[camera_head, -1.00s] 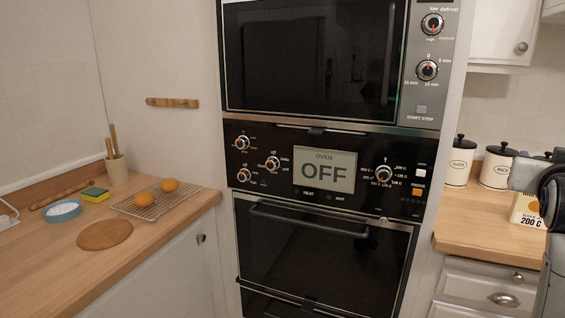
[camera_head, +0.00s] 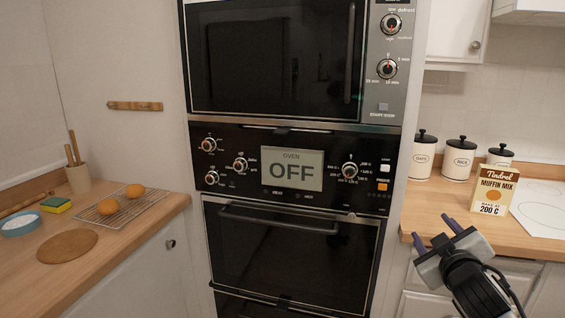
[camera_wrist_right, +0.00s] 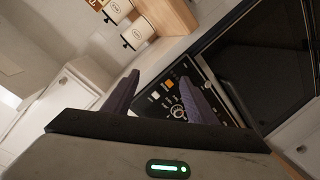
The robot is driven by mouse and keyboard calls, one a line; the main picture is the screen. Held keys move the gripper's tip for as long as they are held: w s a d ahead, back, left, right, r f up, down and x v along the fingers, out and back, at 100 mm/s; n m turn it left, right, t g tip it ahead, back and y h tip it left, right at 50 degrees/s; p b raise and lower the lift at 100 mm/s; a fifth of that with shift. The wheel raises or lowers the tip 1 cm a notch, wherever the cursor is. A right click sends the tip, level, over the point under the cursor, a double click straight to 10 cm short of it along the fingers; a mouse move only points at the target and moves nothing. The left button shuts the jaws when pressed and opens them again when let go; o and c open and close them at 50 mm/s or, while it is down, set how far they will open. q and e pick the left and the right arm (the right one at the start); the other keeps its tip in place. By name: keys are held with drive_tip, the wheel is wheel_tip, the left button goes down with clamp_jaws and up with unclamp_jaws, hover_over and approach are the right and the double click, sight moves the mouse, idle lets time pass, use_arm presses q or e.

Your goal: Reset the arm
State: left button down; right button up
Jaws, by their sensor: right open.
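My right gripper (camera_head: 436,234) is at the lower right of the head view, in front of the right counter's front edge and right of the oven. Its two purple fingers are apart with nothing between them. In the right wrist view my right gripper (camera_wrist_right: 160,95) faces the oven's control panel (camera_wrist_right: 176,98), which shows tilted beyond the fingers. The wall oven (camera_head: 290,245) stands in the middle of the head view with its door shut. Its display (camera_head: 291,170) reads OFF. My left gripper is not in view.
A muffin mix box (camera_head: 494,190) and several white canisters, one marked RICE (camera_head: 459,160), stand on the right counter (camera_head: 425,205). The left counter (camera_head: 110,255) holds a wire rack (camera_head: 125,209) with two orange round items, a round board (camera_head: 67,244) and a sponge (camera_head: 56,205). A microwave (camera_head: 270,60) sits above the oven.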

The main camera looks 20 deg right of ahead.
drive_tip(key=s+a+f+n+g+y, duration=0.1)
drive_tip(key=a+f+y, duration=0.15)
drive_tip(key=f, duration=0.45)
drive_tip(key=s+a+f+n+y, duration=0.1)
drive_tip(key=s+a+f, duration=0.15)
drive_tip(key=f, duration=0.35)
drive_tip(key=s+a+f+n+g+y, duration=0.1)
drive_tip(key=s+a+f+g+y, duration=0.1)
drive_tip(key=s+a+f, duration=0.45)
drive_tip(key=s+a+f+g+y, duration=0.2)
drive_tip(key=s+a+f, duration=0.1)
drive_tip(key=s+f, duration=0.65)
drive_tip(key=s+a+f+n+g+y, duration=0.15)
drive_tip(key=s+a+f, duration=0.25)
drive_tip(key=s+f, duration=0.4)
drive_tip(key=w+a+m+y, duration=0.1)
drive_tip(key=a+m, duration=0.4)
drive_tip(key=a, duration=0.8)
drive_tip(key=shift+w+f+t, duration=0.2)
drive_tip(key=shift+w+t, duration=0.2)
drive_tip(key=shift+t, duration=0.05)
drive_tip(key=shift+d, duration=0.1)
